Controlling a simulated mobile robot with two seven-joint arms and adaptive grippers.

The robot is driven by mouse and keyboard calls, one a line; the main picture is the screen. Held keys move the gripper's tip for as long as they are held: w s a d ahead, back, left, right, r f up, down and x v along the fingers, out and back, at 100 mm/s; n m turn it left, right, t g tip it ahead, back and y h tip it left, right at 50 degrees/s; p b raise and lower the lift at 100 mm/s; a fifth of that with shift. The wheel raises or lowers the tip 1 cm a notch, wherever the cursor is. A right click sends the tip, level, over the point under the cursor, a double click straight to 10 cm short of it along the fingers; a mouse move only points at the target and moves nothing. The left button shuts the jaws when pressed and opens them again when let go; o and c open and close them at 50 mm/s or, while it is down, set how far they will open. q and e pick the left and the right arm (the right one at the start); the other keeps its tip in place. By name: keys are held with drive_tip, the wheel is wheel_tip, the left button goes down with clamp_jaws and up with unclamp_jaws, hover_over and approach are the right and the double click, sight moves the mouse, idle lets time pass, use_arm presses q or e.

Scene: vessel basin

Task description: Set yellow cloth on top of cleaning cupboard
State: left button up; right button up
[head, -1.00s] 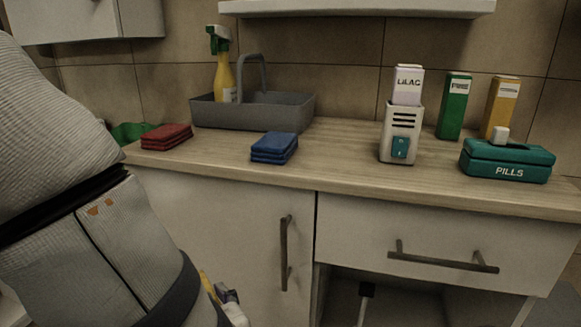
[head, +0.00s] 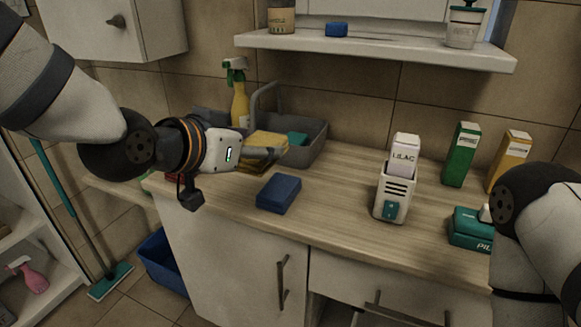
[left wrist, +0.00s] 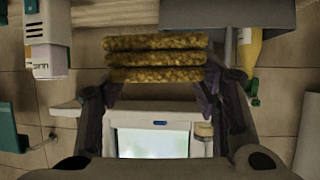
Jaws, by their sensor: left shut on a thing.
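The yellow cloth (head: 267,139), a folded stack, is in my left gripper (head: 262,152), held above the counter in front of the grey caddy. In the left wrist view the yellow cloth (left wrist: 155,59) shows as several layers between the fingers of my left gripper (left wrist: 158,85). A white wall cupboard (head: 125,30) hangs at the upper left. A white open-shelved unit (head: 35,215) stands at the lower left with a pink spray bottle. I cannot tell which of these is the cleaning cupboard. My right arm shows at the right edge; its gripper is out of view.
On the counter (head: 340,195) are a blue cloth (head: 279,194), a grey caddy (head: 315,140) with a yellow spray bottle, a white dispenser (head: 396,192) and several boxes. A white wall shelf (head: 385,49) hangs above. A mop (head: 110,280) and blue bin (head: 162,262) are on the floor.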

use_arm(q)
drive_tip(key=w+a+f, duration=0.5)
drive_tip(key=w+a, duration=0.2)
drive_tip(key=b, duration=0.1)
hover_over(226, 188)
drive_tip(key=s, duration=0.1)
drive_tip(key=f, duration=0.2)
drive_tip(key=d+f, duration=0.1)
drive_tip(key=f, duration=0.1)
drive_tip(key=shift+s, duration=0.1)
drive_tip(key=shift+w+a+f, duration=0.4)
drive_tip(key=shift+f, duration=0.05)
drive_tip(key=f, duration=0.3)
drive_tip(key=shift+w+a+f+b, duration=0.1)
drive_tip(key=shift+w+f+b, duration=0.1)
drive_tip(key=shift+b, duration=0.15)
drive_tip(key=shift+r, duration=0.15)
drive_tip(key=shift+c, duration=0.2)
drive_tip(key=o, duration=0.6)
drive_tip(key=shift+f, duration=0.2)
drive_tip(key=o, duration=0.5)
use_arm(e)
drive_tip(key=s+f, duration=0.1)
drive_tip(key=s+f+g, duration=0.1)
drive_tip(key=shift+s+f, duration=0.1)
drive_tip(key=shift+s, duration=0.2)
use_arm(q)
drive_tip(key=shift+r, duration=0.1)
